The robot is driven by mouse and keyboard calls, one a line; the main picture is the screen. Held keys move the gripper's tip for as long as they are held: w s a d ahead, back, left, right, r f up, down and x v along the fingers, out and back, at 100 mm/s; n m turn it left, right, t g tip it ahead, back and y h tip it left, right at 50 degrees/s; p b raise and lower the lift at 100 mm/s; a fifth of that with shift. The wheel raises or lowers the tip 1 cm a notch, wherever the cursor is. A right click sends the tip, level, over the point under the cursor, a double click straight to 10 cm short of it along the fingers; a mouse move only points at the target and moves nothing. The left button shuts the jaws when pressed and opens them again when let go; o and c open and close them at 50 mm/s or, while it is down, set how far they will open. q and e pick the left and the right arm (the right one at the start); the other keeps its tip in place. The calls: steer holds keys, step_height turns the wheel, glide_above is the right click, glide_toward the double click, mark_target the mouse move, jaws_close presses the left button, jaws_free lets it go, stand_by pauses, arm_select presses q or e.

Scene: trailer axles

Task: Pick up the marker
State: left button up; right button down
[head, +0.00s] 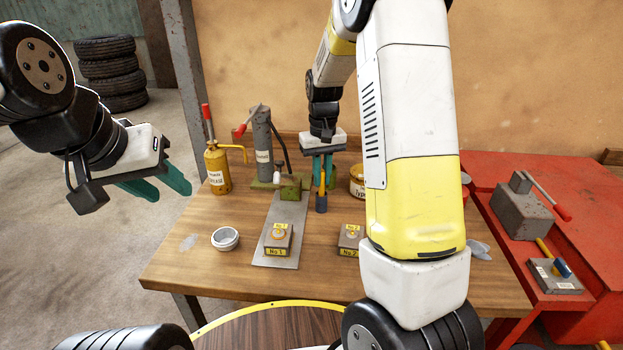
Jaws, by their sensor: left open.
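The marker (321,203) is upright, with a dark blue lower end and a yellow upper part, near the back middle of the wooden table. My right gripper (323,177) points down over it, its teal fingers close together on the yellow part. It looks shut on the marker. I cannot tell whether the marker's lower end touches the table. My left gripper (164,187) is open and empty, in the air off the table's left edge.
A green-based tool (290,187) with a grey cylinder stands just left of the marker. A yellow oil can (217,170), a small white bowl (225,239) and blocks No 1 (278,239) and No 2 (349,238) are on the table (200,268). My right arm hides part of its right side.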

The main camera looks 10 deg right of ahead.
steer(key=shift+r, duration=0.1)
step_height(320, 180, up, 10)
steer(key=shift+f, duration=0.1)
stand_by(0.5)
stand_by(0.5)
